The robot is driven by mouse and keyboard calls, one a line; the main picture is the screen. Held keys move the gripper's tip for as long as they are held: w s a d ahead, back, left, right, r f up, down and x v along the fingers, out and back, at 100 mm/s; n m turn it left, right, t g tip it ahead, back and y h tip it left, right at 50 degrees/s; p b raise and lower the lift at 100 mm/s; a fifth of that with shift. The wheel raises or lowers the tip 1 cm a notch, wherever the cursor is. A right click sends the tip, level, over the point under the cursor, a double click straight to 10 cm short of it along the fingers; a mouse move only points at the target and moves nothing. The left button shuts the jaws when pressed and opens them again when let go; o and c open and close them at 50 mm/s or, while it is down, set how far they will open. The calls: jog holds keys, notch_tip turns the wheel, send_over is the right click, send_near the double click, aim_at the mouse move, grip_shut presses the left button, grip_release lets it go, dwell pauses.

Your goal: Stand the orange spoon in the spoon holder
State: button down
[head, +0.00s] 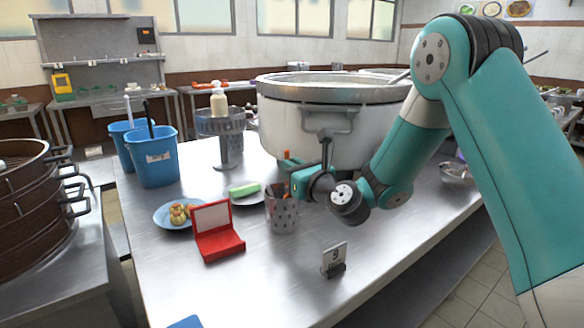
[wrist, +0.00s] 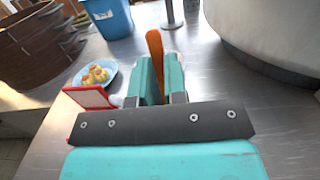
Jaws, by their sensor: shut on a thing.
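The orange spoon (head: 287,155) shows as a short piece above my gripper (head: 290,180) in the head view. In the wrist view the spoon (wrist: 155,45) runs up between the two teal fingers (wrist: 158,78), which are shut on it. The spoon holder (head: 282,216) is a grey perforated metal cup on the steel table. My gripper is at the holder's rim, slightly above it in the head view. The holder is hidden in the wrist view.
A large stockpot (head: 300,125) stands close behind my gripper. A red open case (head: 217,240), a blue plate of food (head: 165,214) and a plate with a green block (head: 244,189) lie left. A number sign (head: 334,260) stands in front. Blue buckets (head: 155,160) stand at the back left.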

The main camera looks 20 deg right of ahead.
jog(key=shift+f, duration=0.15)
jog(key=c, duration=1.1)
grip_release()
jog(key=shift+b+v, duration=8.7)
jog(key=shift+b, duration=0.25)
jog(key=shift+f, duration=0.15)
jog(key=shift+a, duration=0.1)
